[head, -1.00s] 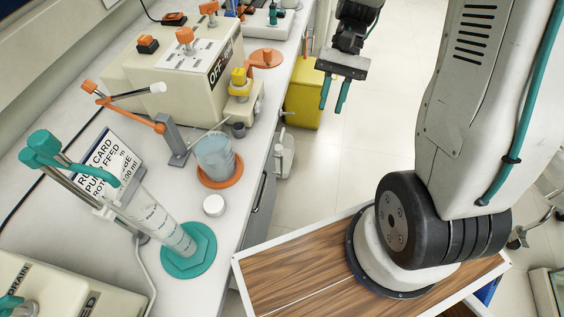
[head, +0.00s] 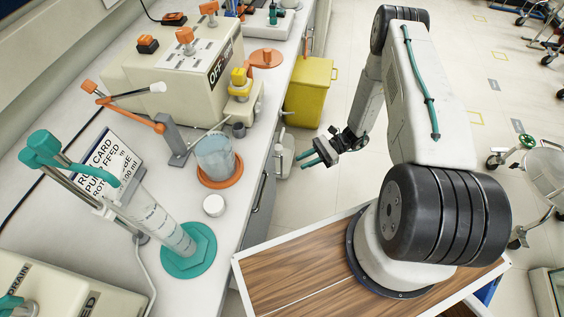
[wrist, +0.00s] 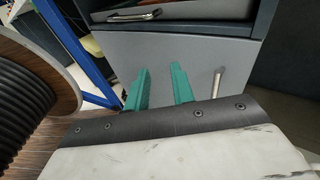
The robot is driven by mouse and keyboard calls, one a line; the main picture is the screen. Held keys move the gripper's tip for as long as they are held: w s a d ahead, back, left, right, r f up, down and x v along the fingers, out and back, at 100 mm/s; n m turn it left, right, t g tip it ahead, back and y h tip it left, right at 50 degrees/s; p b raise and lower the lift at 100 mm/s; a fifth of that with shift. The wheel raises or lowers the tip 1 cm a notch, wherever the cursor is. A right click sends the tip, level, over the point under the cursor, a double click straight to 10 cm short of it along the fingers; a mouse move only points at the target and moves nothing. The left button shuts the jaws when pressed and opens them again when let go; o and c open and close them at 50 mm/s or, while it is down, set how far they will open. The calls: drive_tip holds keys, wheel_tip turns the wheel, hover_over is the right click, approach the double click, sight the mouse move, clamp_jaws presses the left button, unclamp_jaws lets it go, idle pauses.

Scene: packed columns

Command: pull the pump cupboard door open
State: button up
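In the wrist view a plain grey cupboard door (wrist: 165,52) fills the middle, under a drawer front. It appears shut. A slim upright metal handle (wrist: 218,82) is on its right part. My gripper (wrist: 161,68) has two teal fingers spread apart with nothing between them. The fingers are left of the handle and apart from it. In the head view my gripper (head: 302,160) is low beside the bench, with its fingers pointing left towards the bench front. There the door is mostly hidden below the worktop edge, and a handle (head: 261,192) shows on the bench front.
A drawer handle (wrist: 134,16) is above the door. A blue frame post (wrist: 75,45) stands at left in the wrist view. Floor (head: 345,185) around the gripper is clear.

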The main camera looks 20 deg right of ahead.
sight(282, 162)
drive_tip(key=w+d+f+m+t, duration=0.1)
drive_tip(key=w+f+m+t, duration=0.15)
drive_tip(key=f+t, duration=0.2)
drive_tip(key=w+f+m+t, duration=0.2)
drive_tip(key=f+m+t, duration=0.1)
drive_tip(key=f, duration=0.3)
drive_tip(key=x, duration=0.5)
drive_tip(key=w+x, duration=0.1)
drive_tip(key=x, duration=0.1)
drive_tip(key=shift+w+a+r, duration=0.15)
drive_tip(key=shift+r, duration=0.25)
clamp_jaws()
